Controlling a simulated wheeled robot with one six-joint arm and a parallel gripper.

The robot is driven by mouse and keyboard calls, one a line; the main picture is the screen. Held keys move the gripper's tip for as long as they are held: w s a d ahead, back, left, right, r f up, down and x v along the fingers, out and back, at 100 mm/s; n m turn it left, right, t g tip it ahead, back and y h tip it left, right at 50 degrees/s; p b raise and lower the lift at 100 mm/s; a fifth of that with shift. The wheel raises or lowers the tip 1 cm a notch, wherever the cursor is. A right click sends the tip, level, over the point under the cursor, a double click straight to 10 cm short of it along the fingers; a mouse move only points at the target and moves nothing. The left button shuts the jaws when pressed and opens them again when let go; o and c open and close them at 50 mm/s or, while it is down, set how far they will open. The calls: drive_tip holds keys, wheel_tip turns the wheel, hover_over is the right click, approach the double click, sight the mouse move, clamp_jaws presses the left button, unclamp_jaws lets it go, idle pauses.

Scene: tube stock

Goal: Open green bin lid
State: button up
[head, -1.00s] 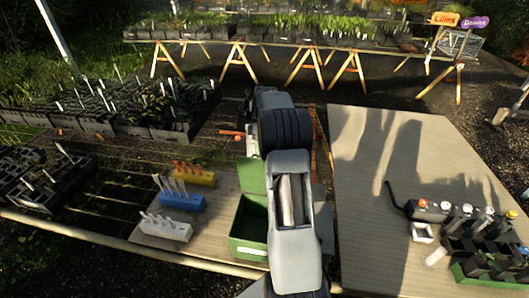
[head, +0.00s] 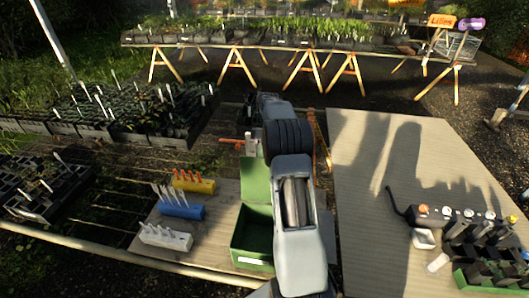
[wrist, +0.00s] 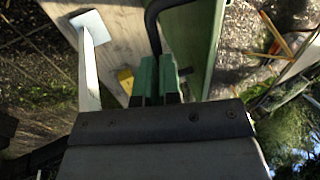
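The green bin (head: 246,246) stands left of my arm in the head view, with a white label on its front. Its green lid (head: 256,180) stands raised at the back of the bin, and the dark inside shows. In the wrist view the lid (wrist: 205,45) is a green panel right of my fingers. A black bent handle (wrist: 153,28) runs down to the fingertips. My gripper (wrist: 159,72) has its two green-tipped fingers close together and appears shut on this handle. In the head view my arm hides the gripper.
White (head: 165,237), blue (head: 182,210) and yellow (head: 196,186) blocks with pegs stand left of the bin. Plant trays (head: 140,125) are at back left.

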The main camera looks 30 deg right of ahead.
drive_tip(key=o, duration=0.6)
drive_tip(key=f, duration=0.2)
drive_tip(key=s+a+f, duration=0.1)
drive_tip(key=shift+g, duration=0.4)
drive_tip(key=shift+c, duration=0.2)
drive_tip(key=shift+d, duration=0.1)
drive_tip(key=v, duration=1)
drive_tip(key=shift+s+r+t+b, duration=0.3)
drive_tip(key=shift+s+r+b, duration=0.05)
